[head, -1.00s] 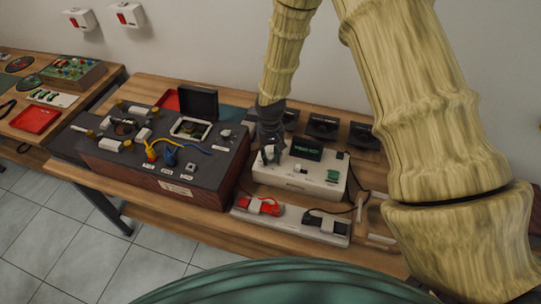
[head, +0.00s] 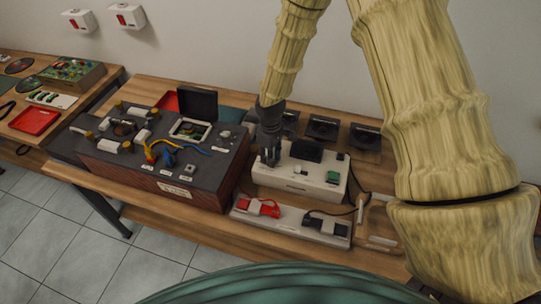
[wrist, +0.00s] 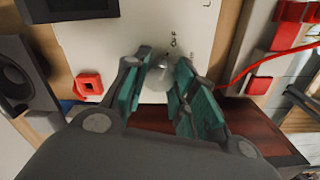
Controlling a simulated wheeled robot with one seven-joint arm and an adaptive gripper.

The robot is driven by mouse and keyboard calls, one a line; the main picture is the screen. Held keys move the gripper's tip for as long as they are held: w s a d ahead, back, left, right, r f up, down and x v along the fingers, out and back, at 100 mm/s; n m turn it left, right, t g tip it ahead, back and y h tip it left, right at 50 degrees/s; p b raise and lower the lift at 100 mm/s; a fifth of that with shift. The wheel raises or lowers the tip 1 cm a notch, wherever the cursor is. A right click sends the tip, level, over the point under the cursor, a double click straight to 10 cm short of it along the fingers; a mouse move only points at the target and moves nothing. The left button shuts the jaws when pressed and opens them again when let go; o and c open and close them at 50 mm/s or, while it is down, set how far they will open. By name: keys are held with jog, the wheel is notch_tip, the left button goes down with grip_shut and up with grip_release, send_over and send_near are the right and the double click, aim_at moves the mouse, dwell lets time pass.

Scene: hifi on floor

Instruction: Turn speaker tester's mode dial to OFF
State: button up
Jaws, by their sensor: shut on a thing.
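The speaker tester is a white box (head: 290,183) on the bench, with a dark display (head: 305,150) that shows no lit text. My gripper (head: 270,162) points down over the left part of its top. In the wrist view my gripper (wrist: 160,88) has its green-padded fingers on either side of a pale, rounded mode dial (wrist: 158,74) and is shut on it. An OFF label (wrist: 173,43) is printed close by the dial. In the head view my gripper covers the dial. The fingers partly hide the dial's sides, and I cannot make out its pointer.
A dark-topped box (head: 215,155) with cables and terminals stands close left. A tray with red and black clips (head: 295,223) lies in front. Dark speakers (head: 322,128) stand behind. In the wrist view a red switch (wrist: 88,84) is on the panel.

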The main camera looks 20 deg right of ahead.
jog(key=shift+n, duration=0.4)
jog(key=o, duration=1.1)
jog(key=shift+c, duration=0.2)
notch_tip(320, 180, up, 12)
jog(key=shift+r, duration=0.15)
dwell(0.4)
